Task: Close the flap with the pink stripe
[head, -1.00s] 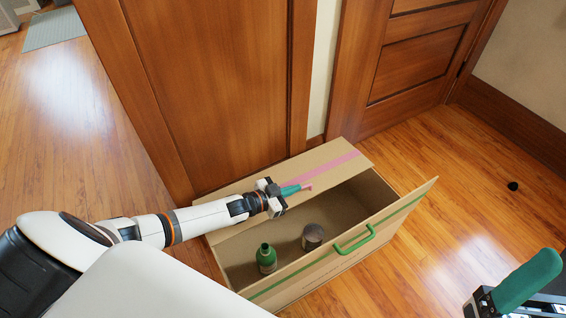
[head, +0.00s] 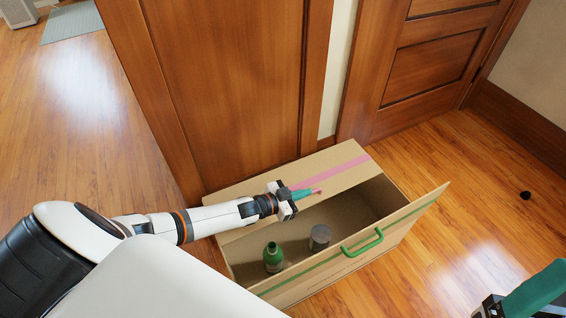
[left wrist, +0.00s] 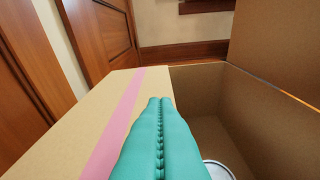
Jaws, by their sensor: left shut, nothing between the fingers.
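The cardboard box (head: 224,262) stands open on the floor against the wooden panelling. The flap with the pink stripe (head: 338,170) lies folded outward at the box's far side, and it fills the left of the left wrist view (left wrist: 75,130). My left gripper (head: 312,192) is shut and empty, with teal fingers at the flap's inner edge, beside the opening. Its fingers also show in the left wrist view (left wrist: 160,105), overlapping the flap's edge; contact is unclear. My right gripper (head: 535,292) is partly cut off at the bottom right.
The near flap with a green stripe (head: 408,217) and green handle (head: 362,242) stands raised. A green bottle (head: 273,259) and a grey can (head: 320,236) stand inside the box. A small black object (head: 525,195) lies on the floor at right.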

